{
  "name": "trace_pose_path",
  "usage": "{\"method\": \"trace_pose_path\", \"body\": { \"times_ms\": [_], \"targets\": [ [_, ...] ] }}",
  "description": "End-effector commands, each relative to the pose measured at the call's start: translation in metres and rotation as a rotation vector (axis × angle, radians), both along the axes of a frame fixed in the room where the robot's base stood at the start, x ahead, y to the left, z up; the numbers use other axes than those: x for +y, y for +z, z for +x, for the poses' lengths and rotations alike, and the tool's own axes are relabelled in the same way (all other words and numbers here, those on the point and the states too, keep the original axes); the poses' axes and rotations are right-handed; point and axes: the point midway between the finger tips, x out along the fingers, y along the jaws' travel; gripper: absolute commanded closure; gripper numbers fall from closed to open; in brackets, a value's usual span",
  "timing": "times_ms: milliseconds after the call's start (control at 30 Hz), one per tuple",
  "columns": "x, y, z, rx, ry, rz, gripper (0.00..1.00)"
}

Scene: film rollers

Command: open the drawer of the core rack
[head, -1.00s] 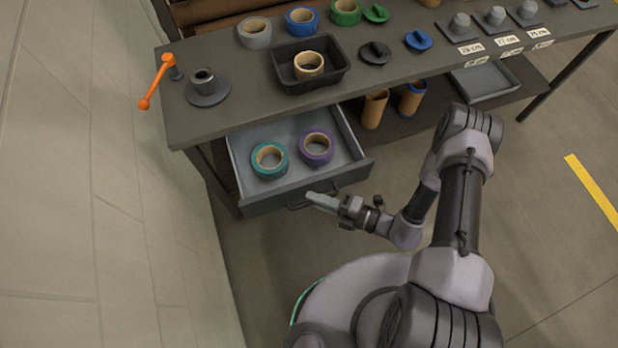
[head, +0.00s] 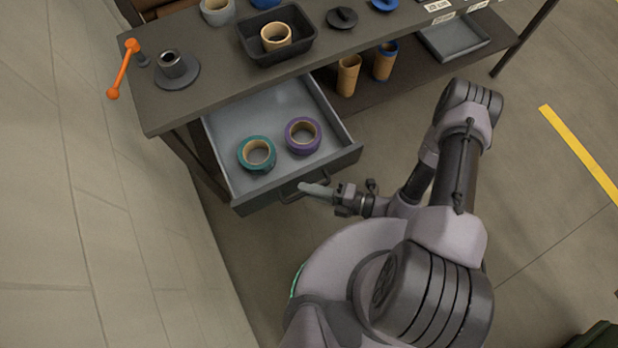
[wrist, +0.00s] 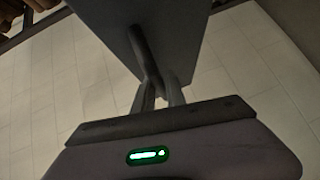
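The grey drawer (head: 268,102) of the core rack stands well out from under the dark bench top. A teal tape roll (head: 257,154) and a purple tape roll (head: 303,136) lie inside it. Its dark bar handle (head: 288,196) is on the front panel; the handle also shows in the wrist view (wrist: 143,52). My gripper (head: 306,189) is at the handle, its fingers shut on the bar. In the wrist view my gripper's two fingers (wrist: 161,92) meet the bar; their tips are partly hidden behind it.
Cardboard cores (head: 348,76) stand on the lower shelf. A pale wall is at left. Open floor lies right of my arm.

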Motion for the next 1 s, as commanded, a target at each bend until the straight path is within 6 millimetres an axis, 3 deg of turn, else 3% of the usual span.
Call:
{"method": "trace_pose_path", "body": {
  "times_ms": [67,600,767,1000],
  "targets": [
    [0.000,0.000,0.000,0.000,0.000,0.000,0.66],
    [-0.006,0.001,0.000,0.000,-0.003,0.001,0.66],
    [-0.038,0.008,-0.006,-0.002,-0.009,-0.001,0.66],
    [-0.111,0.018,-0.023,-0.004,-0.009,-0.003,0.66]
  ]
}}
